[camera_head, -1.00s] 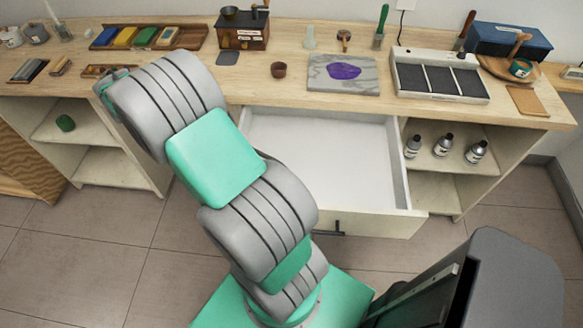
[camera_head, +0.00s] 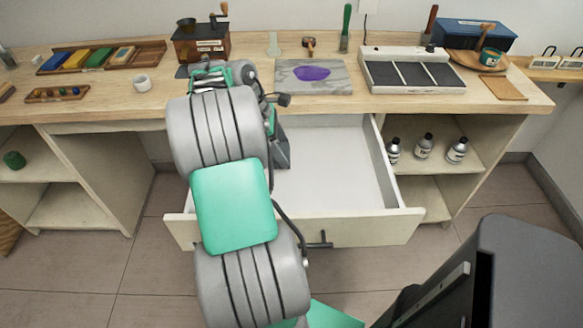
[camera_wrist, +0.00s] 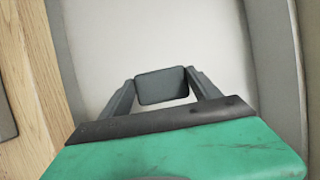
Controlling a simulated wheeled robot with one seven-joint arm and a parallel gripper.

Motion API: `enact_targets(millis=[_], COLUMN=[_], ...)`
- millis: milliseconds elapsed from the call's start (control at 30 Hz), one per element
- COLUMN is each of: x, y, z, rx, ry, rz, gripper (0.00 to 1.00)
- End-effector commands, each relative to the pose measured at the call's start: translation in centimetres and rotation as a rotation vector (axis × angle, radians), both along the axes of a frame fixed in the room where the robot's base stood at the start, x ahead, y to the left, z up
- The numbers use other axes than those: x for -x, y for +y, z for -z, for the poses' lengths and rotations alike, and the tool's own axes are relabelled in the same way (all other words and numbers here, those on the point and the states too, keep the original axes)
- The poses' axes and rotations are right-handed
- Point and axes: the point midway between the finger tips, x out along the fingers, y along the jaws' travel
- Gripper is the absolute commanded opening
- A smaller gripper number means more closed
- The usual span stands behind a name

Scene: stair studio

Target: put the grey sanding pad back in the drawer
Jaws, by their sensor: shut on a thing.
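The grey sanding pad (camera_wrist: 162,86) is held between the two fingers of my gripper (camera_wrist: 164,92) in the wrist view. The pale floor of the open drawer (camera_wrist: 105,50) lies behind it. In the head view my gripper (camera_head: 283,158) is over the left part of the open drawer (camera_head: 335,175), pointing down. The pad is not clearly seen there, being hidden by my arm and gripper. The drawer is pulled well out and its visible inside is empty. I cannot tell the pad's exact height above the drawer floor.
The drawer front (camera_head: 370,230) has a dark handle. Several bottles (camera_head: 424,146) stand on the shelf right of the drawer.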

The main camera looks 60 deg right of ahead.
Motion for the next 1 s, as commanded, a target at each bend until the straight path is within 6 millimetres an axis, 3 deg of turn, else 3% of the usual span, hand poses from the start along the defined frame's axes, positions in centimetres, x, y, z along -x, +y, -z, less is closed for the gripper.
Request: enact_targets(millis=[33,267,400,767,800,1000], x=[0.7,2.4,2.2,2.2,2.2,2.2], y=[-0.5,-1.8,-1.7,-1.7,-1.7,-1.7], z=[1.3,3.9,6.3,6.6,6.6,6.6], rx=[0.0,0.0,0.001,-0.001,0.0,0.0], ry=[0.0,-0.001,-0.002,-0.001,-0.001,-0.001], rz=[0.003,0.003,-0.001,-0.001,-0.001,0.0], gripper=[0.34,0.34,0.34,0.34,0.74,0.91])
